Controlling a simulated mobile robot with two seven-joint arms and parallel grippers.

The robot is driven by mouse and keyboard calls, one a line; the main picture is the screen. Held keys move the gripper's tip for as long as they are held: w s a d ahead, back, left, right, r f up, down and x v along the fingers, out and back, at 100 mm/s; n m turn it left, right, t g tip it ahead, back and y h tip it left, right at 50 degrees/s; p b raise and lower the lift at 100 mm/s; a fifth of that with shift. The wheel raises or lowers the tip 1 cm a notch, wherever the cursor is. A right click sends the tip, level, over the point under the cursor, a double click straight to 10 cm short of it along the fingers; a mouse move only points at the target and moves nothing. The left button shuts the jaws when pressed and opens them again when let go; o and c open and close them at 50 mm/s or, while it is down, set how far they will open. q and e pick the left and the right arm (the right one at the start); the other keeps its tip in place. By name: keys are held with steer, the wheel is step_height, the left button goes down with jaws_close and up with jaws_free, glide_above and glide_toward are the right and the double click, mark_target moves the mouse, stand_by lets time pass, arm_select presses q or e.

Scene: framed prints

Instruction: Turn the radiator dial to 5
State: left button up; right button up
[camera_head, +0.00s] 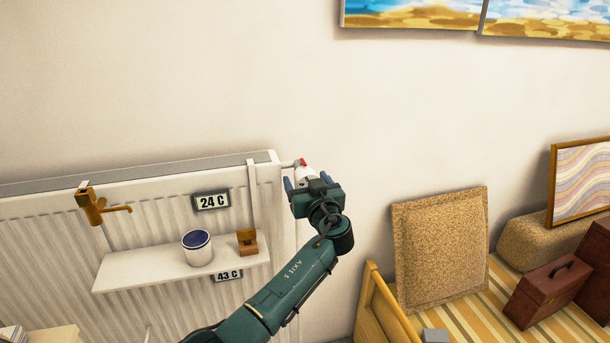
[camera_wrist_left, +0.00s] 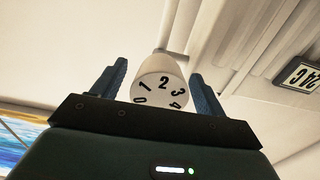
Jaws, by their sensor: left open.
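The radiator dial (camera_head: 303,173) is a white knob at the upper right end of the radiator, with a red part beside it in the head view. In the left wrist view the dial (camera_wrist_left: 160,77) shows the black numerals 0, 1, 2, 3 and 4 on its face. No 5 and no pointer mark can be made out. My left gripper (camera_head: 308,181) is open at the dial. In the wrist view its two blue fingers (camera_wrist_left: 159,68) stand on either side of the dial, with gaps visible on both sides. My right gripper is not in view.
The white radiator (camera_head: 150,207) carries a brass tap (camera_head: 96,206) and a "24 C" display (camera_head: 211,202). A shelf (camera_head: 130,268) on its front holds a white tin (camera_head: 197,248) and a small brown box (camera_head: 247,242). A cork-like panel (camera_head: 440,248) leans right of my arm.

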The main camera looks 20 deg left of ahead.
arm_select(q)
steer(key=shift+w+a, duration=0.4)
steer(key=shift+w, duration=0.2)
steer(key=shift+w+a, duration=0.1)
steer(key=c, duration=0.9)
steer(key=shift+c, duration=0.2)
steer(key=shift+f, duration=0.1)
